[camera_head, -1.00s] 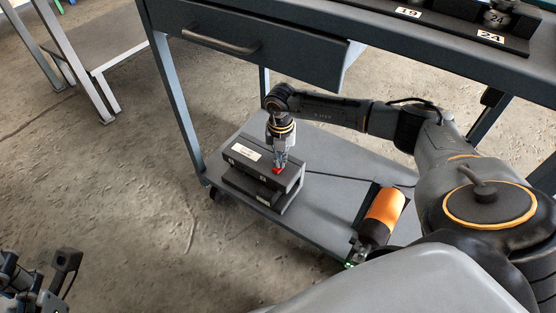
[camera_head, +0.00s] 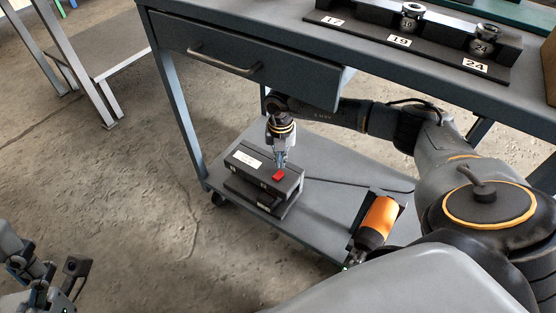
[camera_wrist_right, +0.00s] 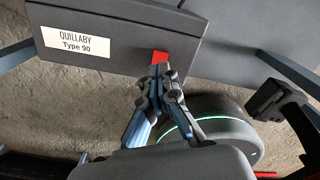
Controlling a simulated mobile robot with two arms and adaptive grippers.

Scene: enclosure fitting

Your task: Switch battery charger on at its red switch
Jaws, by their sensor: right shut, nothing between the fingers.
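The battery charger (camera_head: 250,177) is a dark box with a white label, on the cart's lower shelf. In the right wrist view the charger (camera_wrist_right: 115,22) has a label reading "QUILLABY Type 90". Its red switch (camera_head: 278,175) is on the top near the right end; it also shows in the right wrist view (camera_wrist_right: 160,57). My right gripper (camera_head: 281,164) points down, shut and empty, with its fingertips right at the switch; I cannot tell whether they touch it. In the wrist view the fingertips (camera_wrist_right: 154,76) lie just below the switch. My left gripper (camera_head: 45,280) is partly in view at lower left, its jaws unclear.
The cart's upper top (camera_head: 290,35) and drawer (camera_head: 215,52) overhang behind my right forearm. A rack with numbered plates (camera_head: 400,42) stands on top. An orange cylinder (camera_head: 378,218) sits at the lower shelf's right. Open concrete floor lies to the left.

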